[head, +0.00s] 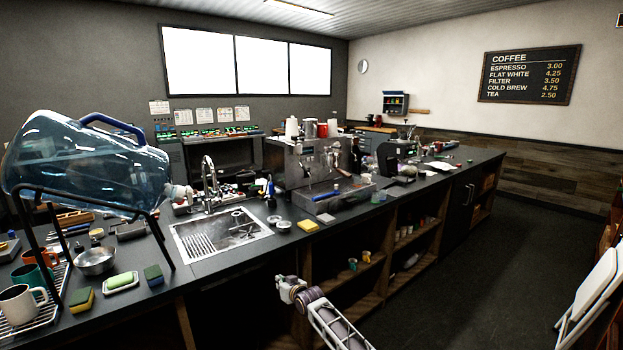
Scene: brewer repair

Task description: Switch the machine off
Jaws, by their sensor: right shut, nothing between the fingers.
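A steel espresso machine (308,164) stands on the dark counter behind the sink's right end, with cups and canisters on top. A smaller black machine (396,154) stands further right along the counter. The picture does not tell which of the two is the task's machine, and I cannot make out a switch on either. My right gripper (282,287) is in front of the counter, low and well short of both machines. It is shut and empty. My left gripper is out of view.
A large blue water bottle (85,160) lies tilted on a black stand at the left. A sink (215,232) with a tall faucet (209,180) is between it and the espresso machine. A yellow sponge (308,225) lies near the counter's front edge.

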